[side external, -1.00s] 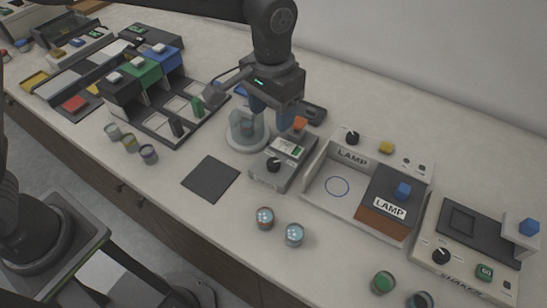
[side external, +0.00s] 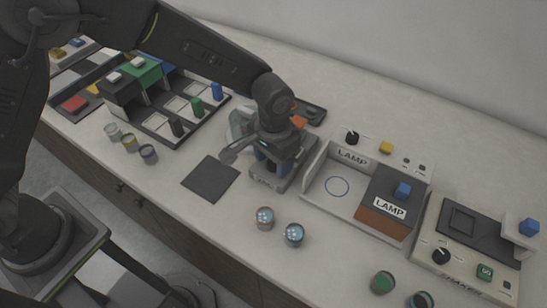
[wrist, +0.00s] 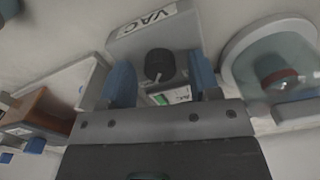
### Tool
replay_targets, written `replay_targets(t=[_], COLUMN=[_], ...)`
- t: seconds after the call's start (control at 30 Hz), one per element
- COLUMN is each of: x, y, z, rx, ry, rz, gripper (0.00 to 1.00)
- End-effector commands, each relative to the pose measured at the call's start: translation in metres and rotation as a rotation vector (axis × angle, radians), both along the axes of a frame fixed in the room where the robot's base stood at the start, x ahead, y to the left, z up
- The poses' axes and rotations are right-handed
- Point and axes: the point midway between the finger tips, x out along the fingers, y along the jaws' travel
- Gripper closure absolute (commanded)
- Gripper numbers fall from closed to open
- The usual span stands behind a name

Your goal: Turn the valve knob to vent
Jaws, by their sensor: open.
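The black valve knob (wrist: 159,64) with a white pointer line sits on the grey vacuum unit (wrist: 126,45), whose front label reads VAC. A small green-and-white panel (wrist: 172,96) shows behind the knob. My gripper (wrist: 162,80) is open, with one blue finger on each side of the knob; I cannot tell whether they touch it. In the side view my gripper (side external: 271,166) is low over the vacuum unit (side external: 297,176) and hides most of its top.
A clear dome on a round white base (wrist: 272,68) stands beside the unit, partly behind my arm in the side view. The LAMP box (side external: 318,202) is close on the right. A dark square mat (side external: 210,179) lies in front left.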

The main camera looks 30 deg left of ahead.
Motion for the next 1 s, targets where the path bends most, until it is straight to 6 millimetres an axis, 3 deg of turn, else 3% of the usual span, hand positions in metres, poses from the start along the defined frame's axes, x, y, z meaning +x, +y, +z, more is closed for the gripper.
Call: replay_targets(t=[0.27, 0.77, 1.0], x=[-0.0002, 0.0000, 0.0000], y=[0.0001, 0.0000, -0.0001], z=[-0.0018, -0.0013, -0.0012], rx=[0.000, 0.000, 0.000], ry=[0.001, 0.000, 0.000], rz=[0.000, 0.000, 0.015], gripper=[0.43, 0.90, 0.93])
